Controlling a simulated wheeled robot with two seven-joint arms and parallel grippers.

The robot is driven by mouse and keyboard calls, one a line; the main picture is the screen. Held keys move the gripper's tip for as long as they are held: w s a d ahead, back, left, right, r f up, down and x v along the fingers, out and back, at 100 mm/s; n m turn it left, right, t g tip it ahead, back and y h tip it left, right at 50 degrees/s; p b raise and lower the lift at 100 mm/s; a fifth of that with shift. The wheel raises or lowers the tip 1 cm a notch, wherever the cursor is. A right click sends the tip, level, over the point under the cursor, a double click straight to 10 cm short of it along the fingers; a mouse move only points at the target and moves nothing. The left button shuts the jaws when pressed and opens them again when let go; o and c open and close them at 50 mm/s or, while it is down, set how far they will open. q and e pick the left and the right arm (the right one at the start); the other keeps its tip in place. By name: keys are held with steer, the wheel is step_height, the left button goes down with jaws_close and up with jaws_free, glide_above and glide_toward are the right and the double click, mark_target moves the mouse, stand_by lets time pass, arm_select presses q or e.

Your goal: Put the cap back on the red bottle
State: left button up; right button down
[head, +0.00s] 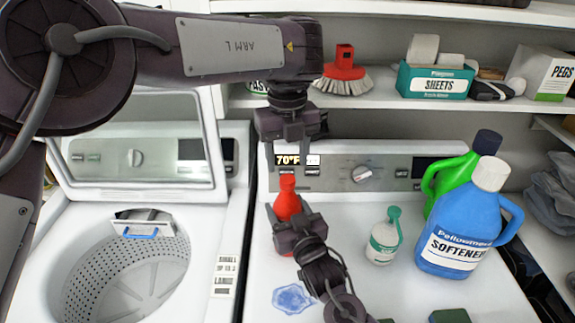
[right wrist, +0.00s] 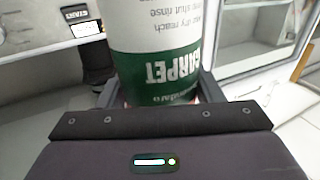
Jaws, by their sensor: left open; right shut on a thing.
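The red bottle (head: 287,203) stands upright on the washer top (head: 350,285), below the control panel. My right gripper (head: 289,222) is shut on its body from the front. In the right wrist view the held bottle (right wrist: 155,45) shows a white and green label reading "CARPET", upside down. The bottle's upper end is red; I cannot tell whether a cap sits on it. My left gripper (head: 290,138) is open, pointing down above the bottle's top and apart from it. No separate loose cap can be made out.
A small white bottle with a green cap (head: 384,238), a blue softener jug (head: 463,225) and a green jug (head: 445,178) stand to the right. A red brush (head: 344,75) and a sheets box (head: 434,80) are on the shelf above. An open washer (head: 140,270) is at left.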

mark_target(287, 179)
arm_select(q)
steer(key=shift+c, duration=0.3)
step_height(287, 179, up, 2)
steer(key=n, duration=0.3)
steer(key=shift+w+r, duration=0.1)
steer(key=shift+r+n, duration=0.7)
steer(key=shift+n, duration=0.4)
steer(key=shift+f, duration=4.05)
